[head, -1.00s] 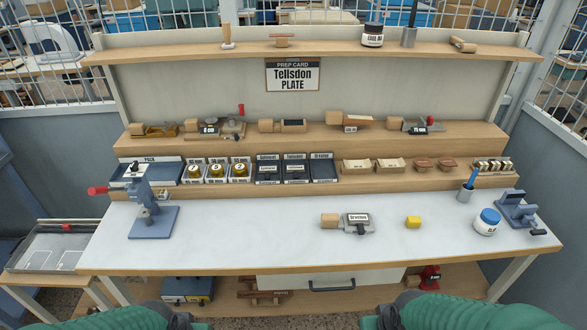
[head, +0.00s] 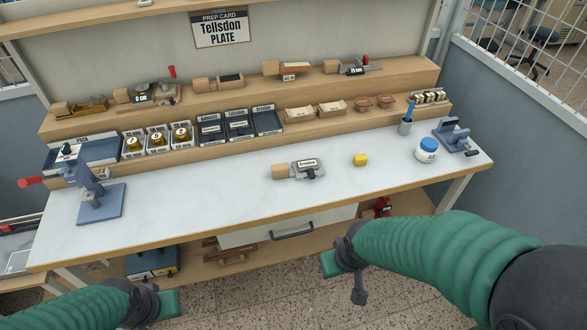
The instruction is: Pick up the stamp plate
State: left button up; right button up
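The prep card (head: 220,27) on the back wall reads "Tellsdon PLATE". Three dark trays stand side by side on the lower shelf step: a left one (head: 211,141), a middle one (head: 239,135) and a right one (head: 268,127). Each has a label too small to read surely, and a dark labelled piece shows in at least the left two. A wooden-handled metal holder with a labelled plate (head: 306,166) lies on the white worktop. My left gripper (head: 160,304) and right gripper (head: 345,268) are low in front of the bench, away from all of these; their fingers are unclear.
A blue press with a red handle (head: 98,198) stands at the worktop's left. The worktop's front middle is clear.

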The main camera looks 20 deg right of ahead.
aim_at(310, 164)
jog(key=i+l, duration=0.2)
jog(key=l, duration=0.15)
jog(key=i+l, duration=0.15)
jog(key=l, duration=0.2)
jog(key=i+l, duration=0.2)
jog(key=l, duration=0.15)
